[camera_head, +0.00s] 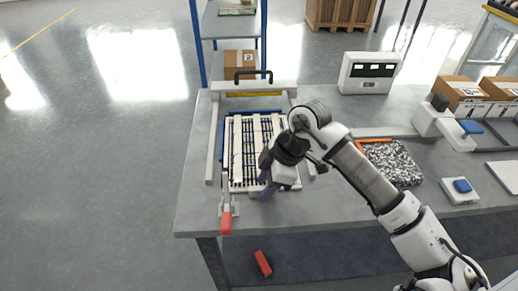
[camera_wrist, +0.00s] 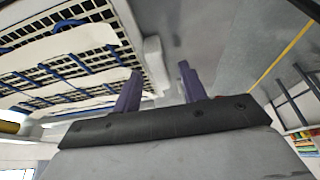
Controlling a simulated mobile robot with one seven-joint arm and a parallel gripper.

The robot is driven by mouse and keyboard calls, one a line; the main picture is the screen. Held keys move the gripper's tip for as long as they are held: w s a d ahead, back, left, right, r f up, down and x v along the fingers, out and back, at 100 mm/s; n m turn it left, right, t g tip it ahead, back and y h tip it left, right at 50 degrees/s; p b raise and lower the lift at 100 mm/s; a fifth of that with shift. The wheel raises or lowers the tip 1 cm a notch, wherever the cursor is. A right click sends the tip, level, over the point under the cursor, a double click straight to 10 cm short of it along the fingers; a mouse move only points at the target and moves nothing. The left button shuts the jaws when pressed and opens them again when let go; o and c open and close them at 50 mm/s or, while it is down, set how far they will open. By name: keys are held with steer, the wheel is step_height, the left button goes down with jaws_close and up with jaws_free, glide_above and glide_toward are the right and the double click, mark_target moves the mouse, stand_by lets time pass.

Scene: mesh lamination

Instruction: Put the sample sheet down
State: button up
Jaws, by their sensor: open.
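A pale sheet with dark grid lines and white strips (camera_head: 238,150), which looks like the sample sheet, lies flat in a blue-edged frame (camera_head: 223,133) on the grey bench. It also shows in the wrist view (camera_wrist: 68,60), with blue strands along it. My gripper (camera_head: 265,186) is over the near right part of the sheet. My wrist hides the sheet's right side. I cannot tell how high the fingertips are above it.
A white press frame with a black handle (camera_head: 253,73) stands behind the sheet. A red-handled clamp (camera_head: 226,222) is at the bench's front edge. A speckled black-and-white tray (camera_head: 392,163) and a white display box (camera_head: 368,72) are to the right. A red object (camera_head: 263,263) lies below the bench.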

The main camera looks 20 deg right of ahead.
jaws_close()
steer(key=shift+r, duration=0.1)
stand_by(0.4)
